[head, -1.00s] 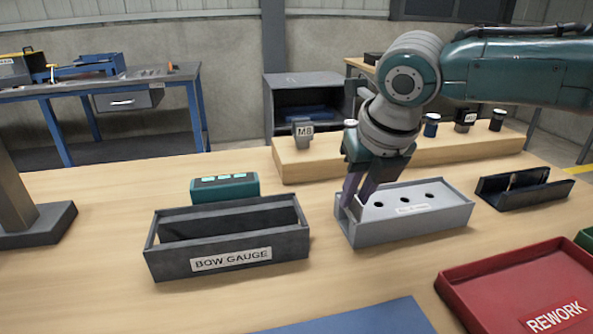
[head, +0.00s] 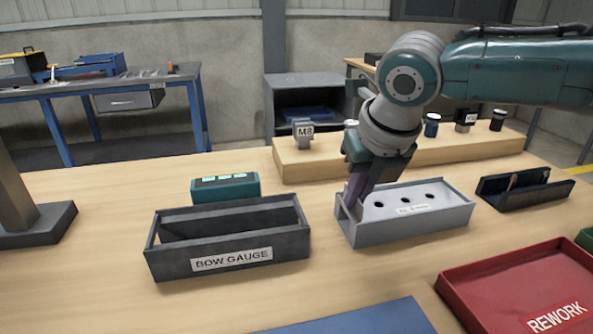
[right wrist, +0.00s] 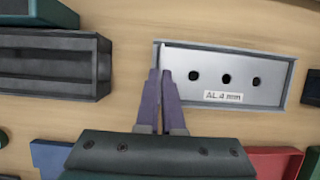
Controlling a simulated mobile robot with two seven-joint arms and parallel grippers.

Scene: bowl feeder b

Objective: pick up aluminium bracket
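The aluminium bracket (head: 392,203) is a pale grey plate with a row of three dark holes, lying in a light grey tray (head: 420,227). In the right wrist view the bracket (right wrist: 210,62) has a thin upright flange at its left end, and the label "AL 4 mm" shows at its near edge. My right gripper (head: 354,199) points down at the left end of the tray. In the right wrist view its purple fingers (right wrist: 160,74) are closed together on the bracket's left flange. The bracket still lies in the tray. My left gripper is not in view.
A dark "BOW GAUGE" box (head: 280,254) stands left of the tray, a teal box (head: 225,188) behind it. A black channel holder (head: 530,193) is at right. A red REWORK tray (head: 470,275) and blue mat (head: 375,318) lie in front. A wooden rail (head: 350,163) runs behind.

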